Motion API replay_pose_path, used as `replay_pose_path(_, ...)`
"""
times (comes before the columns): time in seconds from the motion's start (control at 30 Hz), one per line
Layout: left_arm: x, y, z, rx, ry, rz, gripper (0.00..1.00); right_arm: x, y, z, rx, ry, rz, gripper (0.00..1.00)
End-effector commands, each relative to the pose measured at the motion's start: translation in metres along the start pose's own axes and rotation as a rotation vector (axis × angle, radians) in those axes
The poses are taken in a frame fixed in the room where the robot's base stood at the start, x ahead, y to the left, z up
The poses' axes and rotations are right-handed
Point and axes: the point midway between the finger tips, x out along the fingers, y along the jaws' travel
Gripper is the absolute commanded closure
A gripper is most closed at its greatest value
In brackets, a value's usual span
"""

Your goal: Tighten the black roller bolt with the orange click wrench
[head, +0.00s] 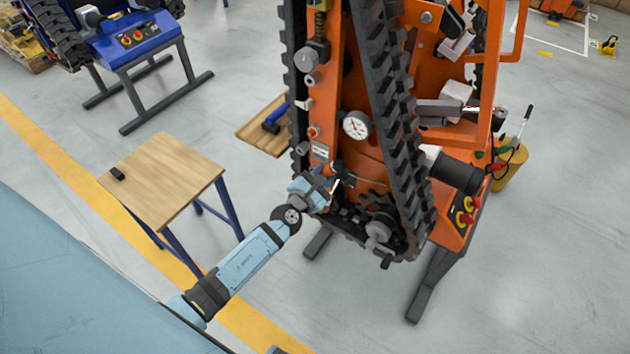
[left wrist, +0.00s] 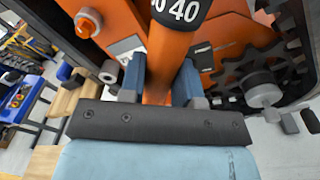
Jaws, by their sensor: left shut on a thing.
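My left gripper (head: 322,186) is at the lower left of the orange tracked carrier (head: 366,160), close to its track frame. In the left wrist view my left gripper (left wrist: 159,78) has its two blue fingers shut on the orange handle of the click wrench (left wrist: 160,60). A black collar with white scale numbers (left wrist: 183,10) is on the handle, and the wrench's far end is out of that view. In the head view the wrench is mostly hidden or too small to make out. I cannot tell which fastener is the black roller bolt. My right gripper is not in view.
A toothed sprocket (left wrist: 262,75) and black track (head: 385,110) are close to the gripper. A small wooden table (head: 165,180) with a small black object stands left. A blue-handled tool (head: 275,117) lies on a wooden surface behind. Open floor lies around the carrier.

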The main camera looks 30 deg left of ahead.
Motion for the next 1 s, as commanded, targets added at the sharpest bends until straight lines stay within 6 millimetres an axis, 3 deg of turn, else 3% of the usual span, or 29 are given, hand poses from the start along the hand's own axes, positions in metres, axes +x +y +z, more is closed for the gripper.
replay_pose_path(0.5, 0.003, 0.078, -0.018, -0.49, 0.003, -0.026, 1.0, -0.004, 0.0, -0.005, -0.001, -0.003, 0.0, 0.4)
replay_pose_path(1.0, 0.006, 0.126, -0.066, -0.931, 0.008, -0.051, 1.0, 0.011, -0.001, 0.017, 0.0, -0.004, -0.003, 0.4)
